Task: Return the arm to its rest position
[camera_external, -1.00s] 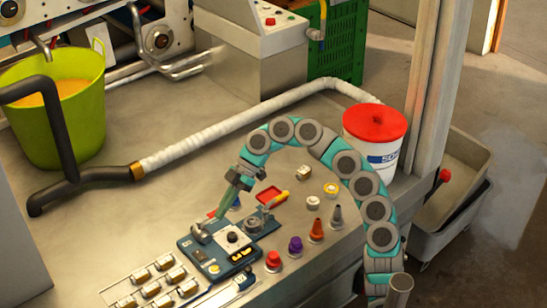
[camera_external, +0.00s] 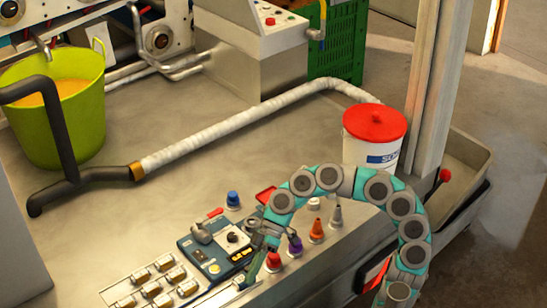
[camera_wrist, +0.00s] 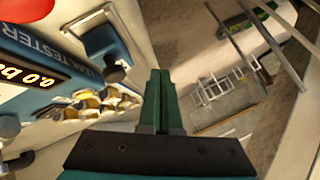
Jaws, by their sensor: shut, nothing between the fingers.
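My gripper (camera_external: 252,273) is at the front edge of the metal bench in the external view, at the lower right of the blue tester panel (camera_external: 212,268). Its fingers are together and nothing is between them; in the wrist view the shut fingers (camera_wrist: 163,100) point up the picture. My teal and grey arm arches from the lower right over the bench edge to the gripper. The tester (camera_wrist: 90,72) shows at the left of the wrist view with an orange-lit display. Part of the panel's right side is hidden behind my gripper.
A red knob (camera_external: 273,260), a purple one (camera_external: 295,246) and an orange cone (camera_external: 316,231) stand close to my gripper. Several small metal blocks lie in a rack (camera_external: 150,284) at the left. A white bucket with a red lid (camera_external: 375,125) stands behind my arm. The bench middle is clear.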

